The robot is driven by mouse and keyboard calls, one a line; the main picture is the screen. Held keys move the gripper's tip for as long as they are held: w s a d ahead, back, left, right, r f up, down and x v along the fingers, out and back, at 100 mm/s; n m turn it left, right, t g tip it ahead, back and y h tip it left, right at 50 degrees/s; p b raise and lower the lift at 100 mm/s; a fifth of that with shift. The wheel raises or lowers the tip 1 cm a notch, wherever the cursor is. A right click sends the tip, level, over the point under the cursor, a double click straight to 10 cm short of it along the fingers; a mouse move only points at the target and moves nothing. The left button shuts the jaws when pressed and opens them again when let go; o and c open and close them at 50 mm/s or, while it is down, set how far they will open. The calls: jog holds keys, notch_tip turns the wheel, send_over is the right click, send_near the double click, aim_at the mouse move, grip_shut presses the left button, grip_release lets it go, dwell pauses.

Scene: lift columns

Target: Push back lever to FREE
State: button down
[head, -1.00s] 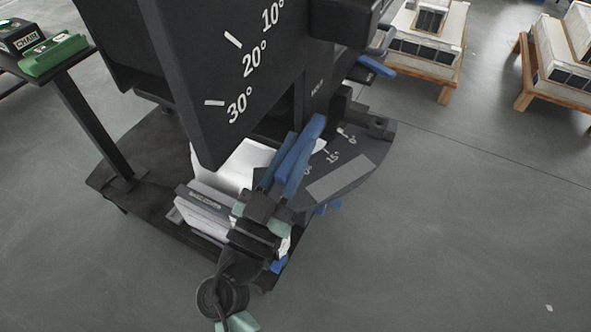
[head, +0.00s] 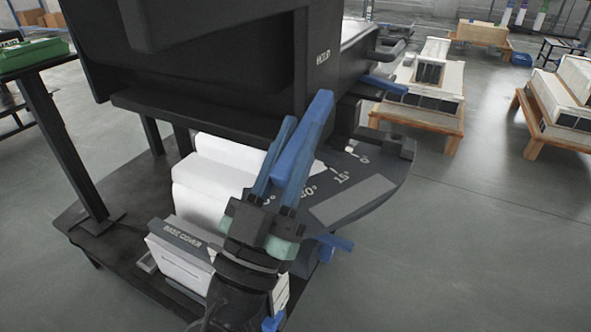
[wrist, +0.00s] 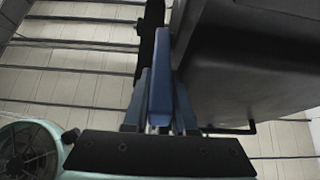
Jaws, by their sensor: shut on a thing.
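A blue lever (head: 311,135) stands up at a slant below the dark machine head in the head view. In the wrist view the lever (wrist: 160,92) rises between the two blue-grey fingers of my gripper (wrist: 160,105). I see no FREE label.
A dark plate with an angle scale (head: 355,195) lies right of the lever. Another blue lever (head: 385,84) sticks out at the right. A box marked BASE COVER (head: 180,250) stands left of my gripper. Wooden pallets (head: 420,115) stand behind. The floor at right is clear.

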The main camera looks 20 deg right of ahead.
jog(key=shift+f+b, duration=0.2)
jog(key=shift+b, duration=0.65)
jog(key=c, duration=0.7)
grip_release()
jog(key=v, duration=1.3)
jog(key=shift+w+d+f, duration=0.1)
jog(key=shift+d+f, duration=0.05)
